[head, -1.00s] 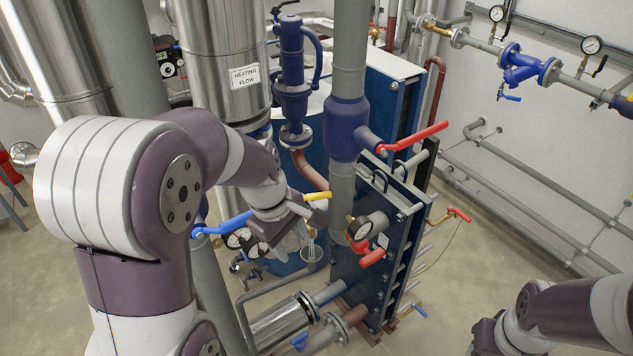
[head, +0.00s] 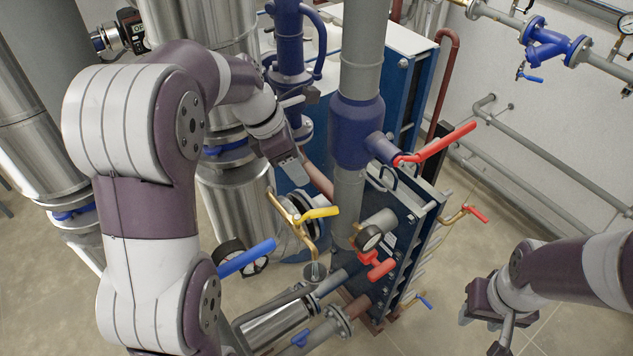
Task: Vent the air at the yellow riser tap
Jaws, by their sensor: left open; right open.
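The yellow tap lever (head: 318,213) sits on a thin brass pipe (head: 297,222) and points to the right. The pipe bends down to a spout above a small grey cup (head: 316,272). A pale streak shows between spout and cup; I cannot tell for certain whether it is water. My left gripper (head: 292,172) is open and empty, above and slightly left of the yellow lever, apart from it in the picture. My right gripper (head: 484,332) is open and empty at the lower right, far from the tap.
A blue lever (head: 247,258) and dark gauges (head: 232,252) lie left of the tap. A grey riser with a blue valve body (head: 357,130) and red lever (head: 438,142) stands to the right, before the plate exchanger (head: 400,225).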

